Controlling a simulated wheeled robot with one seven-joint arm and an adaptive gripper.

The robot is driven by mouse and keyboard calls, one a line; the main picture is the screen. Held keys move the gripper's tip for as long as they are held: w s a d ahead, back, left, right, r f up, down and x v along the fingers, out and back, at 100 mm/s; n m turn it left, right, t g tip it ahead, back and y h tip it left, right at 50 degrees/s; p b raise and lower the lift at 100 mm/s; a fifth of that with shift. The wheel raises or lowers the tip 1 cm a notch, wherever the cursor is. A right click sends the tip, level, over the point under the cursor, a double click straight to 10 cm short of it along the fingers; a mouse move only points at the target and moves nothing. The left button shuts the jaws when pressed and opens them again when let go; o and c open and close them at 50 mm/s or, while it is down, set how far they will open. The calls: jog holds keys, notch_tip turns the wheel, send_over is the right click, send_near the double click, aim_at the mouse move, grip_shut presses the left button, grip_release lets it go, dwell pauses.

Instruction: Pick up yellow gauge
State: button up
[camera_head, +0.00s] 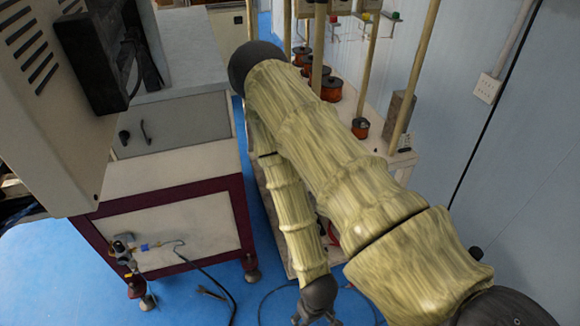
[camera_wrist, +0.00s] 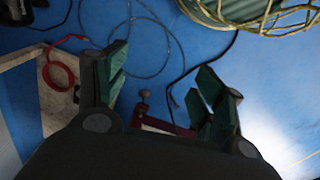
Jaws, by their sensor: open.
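I cannot make out a yellow gauge in either view. My gripper (camera_wrist: 160,70) is open and empty in the wrist view, with its dark green-padded fingers spread apart over the blue floor. In the head view my gripper (camera_head: 317,302) hangs low at the bottom, partly cut off by the frame edge. My arm covers much of the middle and right of the head view and hides part of the spool bench.
A maroon-framed machine (camera_head: 243,222) stands left of my arm. A pale bench with copper spools (camera_head: 332,90) and upright posts runs behind it, beside the wall. Cables (camera_head: 205,275) cross the blue floor. A red loop (camera_wrist: 58,75) and yellow coil (camera_wrist: 270,22) show in the wrist view.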

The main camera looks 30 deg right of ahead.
jog(key=w+d+r+t+b, duration=0.1)
jog(key=w+d+r, duration=0.2)
jog(key=w, duration=0.4)
jog(key=w+d+r+b, duration=0.1)
jog(key=w+d+r, duration=0.15)
jog(key=w, duration=0.55)
jog(key=w+d+r+t+b, duration=0.1)
jog(key=w+d+r, duration=0.2)
jog(key=w, duration=0.4)
jog(key=w+d+r+m+t+h+b, duration=0.1)
jog(key=w+d+r, duration=0.45)
jog(key=r, duration=0.25)
jog(key=w+d+r+m+t+b, duration=0.1)
jog(key=w+d+r+b, duration=0.1)
jog(key=w+d+r, duration=0.35)
jog(key=shift+w+a+f+p, duration=0.15)
jog(key=shift+w+f+p, duration=0.3)
jog(key=shift+w+f, duration=0.7)
jog(key=shift+w+a+f+p, duration=0.15)
jog(key=shift+w+f+p, duration=0.4)
jog(key=shift+f, duration=1.1)
jog(key=shift+w+a+f+p, duration=0.15)
jog(key=shift+w+f+p, duration=0.25)
jog(key=shift+w+f, duration=0.8)
jog(key=shift+s+f, duration=0.2)
jog(key=shift+s, duration=0.05)
jog(key=c, duration=1.3)
jog(key=shift+r, duration=0.1)
